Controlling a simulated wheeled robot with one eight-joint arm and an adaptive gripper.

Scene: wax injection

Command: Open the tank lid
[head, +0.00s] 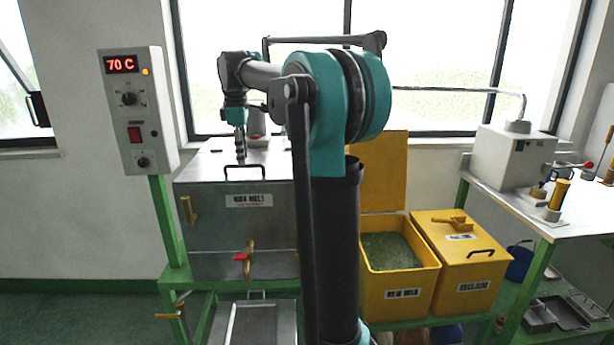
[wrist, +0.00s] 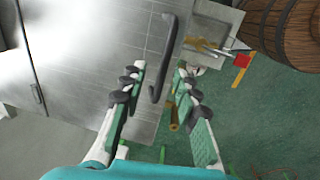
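The metal tank (head: 215,240), labelled WAX MELT, stands on a green frame. Its flat lid (head: 203,160) looks closed and has a black bar handle (head: 245,167) near the front edge. My gripper (head: 241,155) points down over the lid, close behind or above the handle. In the wrist view my gripper (wrist: 160,68) is open, with its fingers spread on either side of the lower part of the handle (wrist: 170,45). The lid's bare metal (wrist: 90,50) also shows there. I cannot tell how far the fingertips are from the handle; nothing is gripped.
A control box (head: 137,110) reading 70 C stands left of the tank. A red-handled valve (head: 243,257) sticks out of the tank front. Yellow bins (head: 398,285) stand to the right, then a table with a white machine (head: 505,155). A wooden barrel (wrist: 285,30) shows in the wrist view.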

